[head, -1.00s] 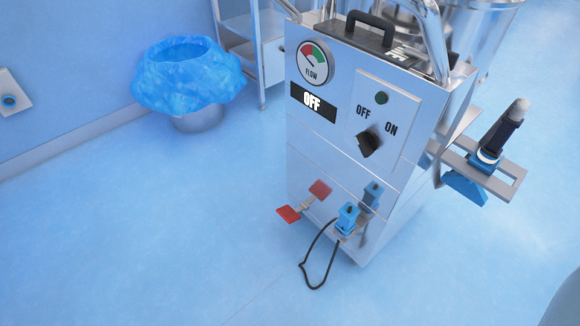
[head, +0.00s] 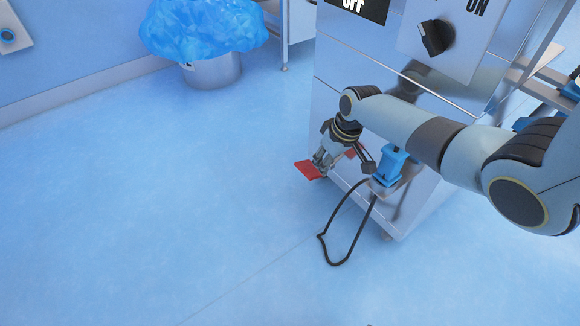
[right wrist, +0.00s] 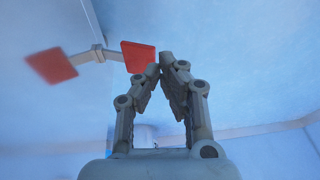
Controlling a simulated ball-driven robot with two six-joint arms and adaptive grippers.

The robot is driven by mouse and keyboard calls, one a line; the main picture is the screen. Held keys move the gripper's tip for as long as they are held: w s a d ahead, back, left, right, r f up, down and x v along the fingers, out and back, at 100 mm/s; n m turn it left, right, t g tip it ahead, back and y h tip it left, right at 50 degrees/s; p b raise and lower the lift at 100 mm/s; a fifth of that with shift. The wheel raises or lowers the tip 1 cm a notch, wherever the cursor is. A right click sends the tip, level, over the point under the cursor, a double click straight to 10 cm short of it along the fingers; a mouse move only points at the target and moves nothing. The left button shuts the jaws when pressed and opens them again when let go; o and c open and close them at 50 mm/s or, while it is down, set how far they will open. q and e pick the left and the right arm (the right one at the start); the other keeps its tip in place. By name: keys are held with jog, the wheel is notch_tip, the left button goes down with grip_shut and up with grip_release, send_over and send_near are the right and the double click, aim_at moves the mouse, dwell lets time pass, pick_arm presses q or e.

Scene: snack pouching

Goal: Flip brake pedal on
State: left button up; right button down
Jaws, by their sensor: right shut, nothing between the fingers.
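The red brake pedal (head: 308,170) sticks out low from the front of the shiny metal machine (head: 345,75). A second red patch behind it looks like its reflection in the panel. My right gripper (head: 322,165) is shut and empty, pointing down right at the pedal and hiding part of it in the head view. In the right wrist view the pedal plate (right wrist: 139,57) is just left of my closed fingertips (right wrist: 167,62). I cannot tell whether they touch. My left gripper is not in view.
A blue connector (head: 391,165) with a black cable loop (head: 338,262) juts from the machine right of the pedal. A black knob (head: 436,38) is on the panel above. A bin with a blue bag (head: 205,25) stands at the back left. The floor to the left is clear.

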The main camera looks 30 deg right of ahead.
send_near(302, 166)
jog(key=v, duration=0.3)
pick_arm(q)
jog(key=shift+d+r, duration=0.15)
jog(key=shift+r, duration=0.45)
pick_arm(e)
jog(key=shift+s+d+r+t, duration=0.15)
jog(key=shift+s+d+t, duration=0.15)
jog(key=b+x, duration=0.3)
jog(key=shift+s+f, duration=0.1)
jog(key=shift+f, duration=0.25)
jog(key=b+x, duration=0.2)
jog(key=x, duration=0.1)
jog(key=shift+a, duration=0.1)
jog(key=shift+a+f+b, duration=0.1)
jog(key=shift+f+b, duration=0.5)
jog(key=shift+f, duration=0.05)
jog(key=shift+w+a+f+b, duration=0.15)
jog(key=shift+w+f+b, duration=0.4)
jog(key=shift+f, duration=0.2)
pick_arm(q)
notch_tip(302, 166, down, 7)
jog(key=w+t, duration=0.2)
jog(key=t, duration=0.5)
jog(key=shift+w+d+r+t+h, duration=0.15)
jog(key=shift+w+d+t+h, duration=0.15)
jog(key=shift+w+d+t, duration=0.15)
pick_arm(e)
jog(key=shift+f, duration=0.2)
